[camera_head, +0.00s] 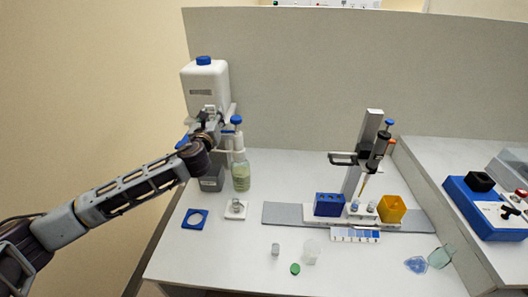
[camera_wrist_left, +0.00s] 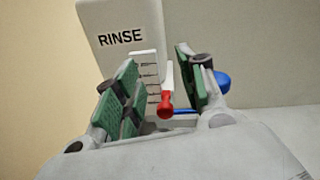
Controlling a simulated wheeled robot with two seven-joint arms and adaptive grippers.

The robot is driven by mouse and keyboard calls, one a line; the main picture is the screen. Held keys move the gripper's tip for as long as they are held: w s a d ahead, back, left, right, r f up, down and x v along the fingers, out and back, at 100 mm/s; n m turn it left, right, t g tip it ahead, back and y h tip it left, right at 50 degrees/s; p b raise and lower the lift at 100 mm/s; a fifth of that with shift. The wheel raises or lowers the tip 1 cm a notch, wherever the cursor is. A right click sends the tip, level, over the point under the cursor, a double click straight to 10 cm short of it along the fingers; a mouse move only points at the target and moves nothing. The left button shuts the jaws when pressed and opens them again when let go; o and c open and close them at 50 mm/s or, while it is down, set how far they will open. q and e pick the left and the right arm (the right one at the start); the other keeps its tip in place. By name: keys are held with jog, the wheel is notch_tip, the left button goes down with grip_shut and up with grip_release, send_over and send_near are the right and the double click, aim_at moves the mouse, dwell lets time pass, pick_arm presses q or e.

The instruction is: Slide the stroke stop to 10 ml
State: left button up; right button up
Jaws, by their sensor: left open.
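My left gripper (camera_head: 208,132) is at the dispenser on the left of the bench, in front of the white bottle (camera_head: 205,85) with a blue cap. In the left wrist view my left gripper (camera_wrist_left: 157,66) is open, with green pads on both sides. Between and beyond the pads are a white scale with dark tick marks (camera_wrist_left: 146,78) and a red slider-like part (camera_wrist_left: 165,104), probably the stroke stop. No pad visibly touches the red part. The scale's numbers are unreadable. The white bottle's label reads RINSE (camera_wrist_left: 120,38). My right gripper is out of view.
A bottle with a blue-topped pump (camera_head: 241,170) stands close right of the gripper. A blue square holder (camera_head: 195,219) lies in front. A pipette stand (camera_head: 366,150), blue rack (camera_head: 328,205) and yellow box (camera_head: 392,209) stand further right.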

pick_arm(q)
jog(key=shift+s+b, duration=0.6)
jog(key=shift+s, duration=6.4)
jog(key=s+d+r+m+g+h, duration=0.1)
jog(key=s+d+m+g+h, duration=0.2)
jog(key=d+m+h, duration=0.3)
jog(key=s+d+r+m+g+h, duration=0.1)
jog(key=s+d+m+g+h, duration=0.3)
jog(key=d+h, duration=0.7)
jog(key=shift+s+d+m+g, duration=0.35)
jog(key=shift+d+m, duration=0.65)
jog(key=shift+d, duration=0.5)
